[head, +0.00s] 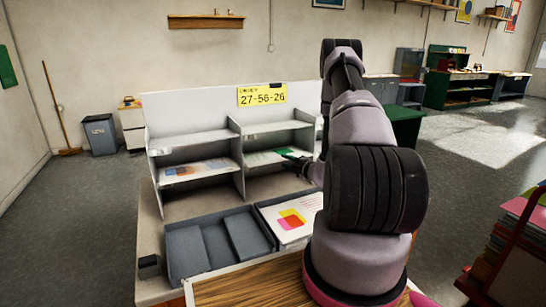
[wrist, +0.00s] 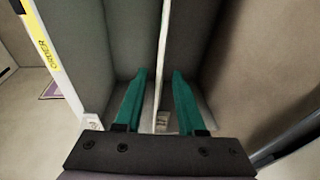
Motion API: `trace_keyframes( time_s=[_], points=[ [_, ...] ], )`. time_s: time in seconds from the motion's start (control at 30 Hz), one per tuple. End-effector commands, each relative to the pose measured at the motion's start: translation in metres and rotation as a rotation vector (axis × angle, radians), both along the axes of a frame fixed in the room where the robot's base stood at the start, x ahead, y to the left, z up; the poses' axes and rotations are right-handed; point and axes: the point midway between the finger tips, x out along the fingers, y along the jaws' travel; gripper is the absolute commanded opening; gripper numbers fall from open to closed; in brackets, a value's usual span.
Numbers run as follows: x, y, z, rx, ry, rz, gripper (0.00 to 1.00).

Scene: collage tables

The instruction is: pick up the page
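Several printed pages show in the head view. One with orange and blue shapes (head: 197,170) lies on the left middle shelf. One with a green patch (head: 262,158) lies on the right middle shelf. One with pink and yellow shapes (head: 292,220) lies in the right tray. My gripper (head: 292,155) is at the front of the right shelf bay, close to the green-patched page. In the wrist view its teal fingers (wrist: 158,78) are apart, one on each side of a thin pale edge. I cannot tell whether that edge is shelf or page, or whether either finger touches it.
The white shelf unit (head: 190,108) carries a yellow number sign (head: 262,95) and has upright dividers. The grey left tray (head: 187,252) has compartments and shows no page. A red rack (head: 515,235) of stacked sheets stands at the right. My arm hides part of the shelf unit's right side.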

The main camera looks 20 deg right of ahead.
Motion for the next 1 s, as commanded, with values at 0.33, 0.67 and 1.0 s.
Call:
trace_keyframes(
  time_s=[0.33,0.67,1.0],
  points=[
    [0.0118,0.0031,-0.0010,0.000,-0.001,0.000,0.39],
    [0.0116,0.0031,-0.0008,0.000,-0.001,0.001,0.00],
    [0.0075,0.0026,0.0063,0.001,0.000,0.000,0.00]
  ],
)
